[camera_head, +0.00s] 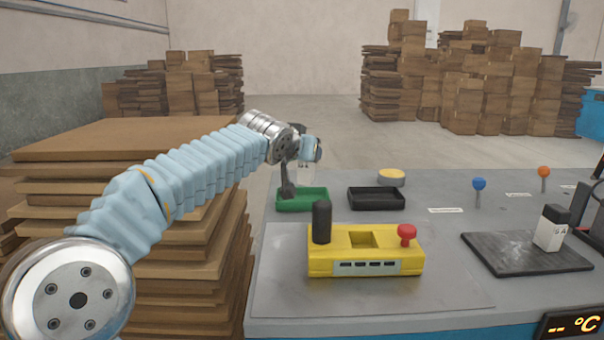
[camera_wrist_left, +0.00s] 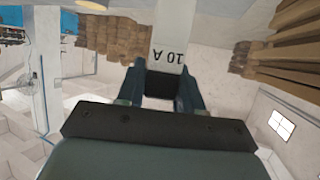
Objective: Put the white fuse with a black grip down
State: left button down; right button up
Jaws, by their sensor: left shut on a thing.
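My left gripper (camera_head: 289,180) is over the left part of the green tray (camera_head: 315,207), at the far left of the grey table. In the left wrist view the gripper (camera_wrist_left: 162,88) is shut on the black grip of a white fuse (camera_wrist_left: 172,40) marked "10 A". The fuse's white body points away from the fingers. In the head view the arm and gripper make the held fuse hard to make out, and I cannot tell whether it touches the tray. My right gripper is not in view.
A black tray (camera_head: 376,206) is right of the green one. A yellow box (camera_head: 375,263) with a black handle and red knob stands in front. Another white fuse with a black top (camera_head: 549,236) stands on a black mat (camera_head: 505,256). Blue (camera_head: 479,184) and orange (camera_head: 543,172) knobs stand behind.

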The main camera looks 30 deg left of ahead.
aim_at(303, 174)
pick_arm(q)
jog(key=shift+w+a+f, duration=0.35)
jog(key=shift+a+f, duration=0.05)
jog(key=shift+f, duration=0.2)
jog(key=shift+w+a+f, duration=0.3)
jog(key=shift+a+f, duration=0.1)
jog(key=shift+f, duration=0.2)
jog(key=f, duration=0.2)
jog(key=shift+w+a+f, duration=0.15)
jog(key=shift+a+f, duration=0.05)
jog(key=shift+f, duration=0.6)
jog(key=shift+f+b, duration=0.1)
jog(key=shift+b, duration=0.2)
jog(key=shift+f, duration=0.1)
jog(key=c, duration=0.7)
grip_release()
jog(key=shift+c, duration=0.2)
